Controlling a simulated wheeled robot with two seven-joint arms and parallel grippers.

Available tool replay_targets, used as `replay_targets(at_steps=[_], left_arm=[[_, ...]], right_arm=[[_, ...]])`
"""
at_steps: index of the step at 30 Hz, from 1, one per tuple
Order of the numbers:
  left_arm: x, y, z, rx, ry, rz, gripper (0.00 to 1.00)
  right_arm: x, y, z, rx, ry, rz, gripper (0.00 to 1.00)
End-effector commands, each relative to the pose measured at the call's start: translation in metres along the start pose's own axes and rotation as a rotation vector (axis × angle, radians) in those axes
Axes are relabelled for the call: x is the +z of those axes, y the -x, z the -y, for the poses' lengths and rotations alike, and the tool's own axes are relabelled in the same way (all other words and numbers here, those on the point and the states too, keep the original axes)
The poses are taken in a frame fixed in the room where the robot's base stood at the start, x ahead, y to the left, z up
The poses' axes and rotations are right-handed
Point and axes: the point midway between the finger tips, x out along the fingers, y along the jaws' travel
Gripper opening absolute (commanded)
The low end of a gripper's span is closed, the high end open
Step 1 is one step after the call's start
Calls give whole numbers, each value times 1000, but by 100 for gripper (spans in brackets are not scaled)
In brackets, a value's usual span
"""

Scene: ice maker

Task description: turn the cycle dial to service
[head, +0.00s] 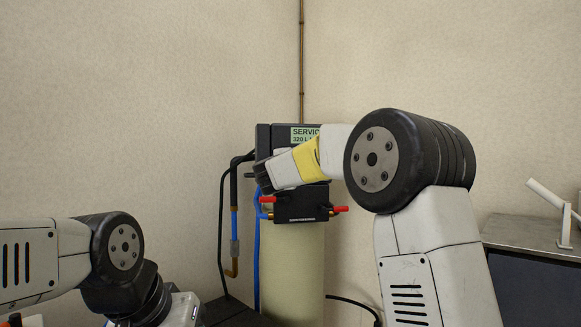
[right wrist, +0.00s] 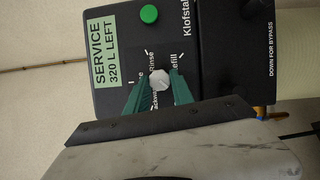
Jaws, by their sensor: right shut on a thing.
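The cycle dial (right wrist: 158,79) is a small pale faceted knob on the black control head (right wrist: 120,25), seen sideways in the right wrist view. Around it are the words Rinse, Refill, a partly covered Backwash and another label mostly hidden by a finger. I cannot tell which word the dial points at. My right gripper (right wrist: 158,88) has its two green fingers on either side of the dial, shut on it. In the head view my right wrist covers the dial and fingers. My left arm is at lower left, its fingertips out of view.
A green display (right wrist: 103,50) reads SERVICE 320 L LEFT, beside a green button (right wrist: 149,14). The control head sits on a cream tank (head: 292,265). Red-handled valves (head: 340,209) and a blue hose (head: 257,255) are close below my right wrist. A grey-topped cabinet (head: 530,235) stands at right.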

Motion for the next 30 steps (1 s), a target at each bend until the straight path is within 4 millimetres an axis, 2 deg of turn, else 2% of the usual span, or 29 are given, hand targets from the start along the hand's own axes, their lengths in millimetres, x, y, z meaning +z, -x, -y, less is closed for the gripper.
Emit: replay_targets(at_steps=[10, 11, 14, 24, 26, 30], left_arm=[[0, 0, 0, 0, 0, 0, 49], [0, 0, 0, 0, 0, 0, 49], [0, 0, 0, 0, 0, 0, 49], [0, 0, 0, 0, 0, 0, 49], [0, 0, 0, 0, 0, 0, 49], [0, 0, 0, 0, 0, 0, 49]], right_arm=[[2, -1, 1, 1, 5, 4, 0], [2, -1, 1, 1, 5, 4, 32], [2, -1, 0, 1, 4, 4, 50], [1, 2, 0, 1, 3, 1, 50], [1, 7, 0, 1, 3, 1, 50], [0, 29, -1, 2, 4, -1, 50]])
